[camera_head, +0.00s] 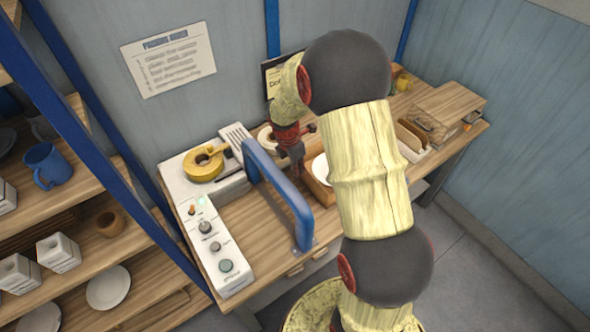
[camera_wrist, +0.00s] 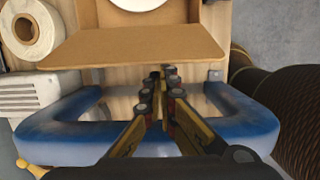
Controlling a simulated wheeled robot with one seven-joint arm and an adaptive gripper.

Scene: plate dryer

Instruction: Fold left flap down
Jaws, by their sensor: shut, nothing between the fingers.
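An open brown cardboard box (camera_head: 317,190) stands on the bench, partly hidden behind my arm in the head view. A white plate (camera_head: 320,168) lies in it. In the wrist view, the box's near flap (camera_wrist: 135,46), on the side facing the blue arch, is spread outward from the opening. The plate (camera_wrist: 138,3) is cut off at the top edge. My gripper (camera_wrist: 160,72) is shut and empty, with its fingertips at the flap's near edge. I cannot tell whether they touch it. In the head view my gripper (camera_head: 298,166) is by the box's left side.
A blue arch (camera_head: 281,188) stands on the bench left of the box; its bar (camera_wrist: 60,138) lies beneath my fingers in the wrist view. A yellow tape roll (camera_head: 204,166) and a control panel (camera_head: 207,235) are farther left. Cardboard pieces (camera_head: 412,140) stand at right.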

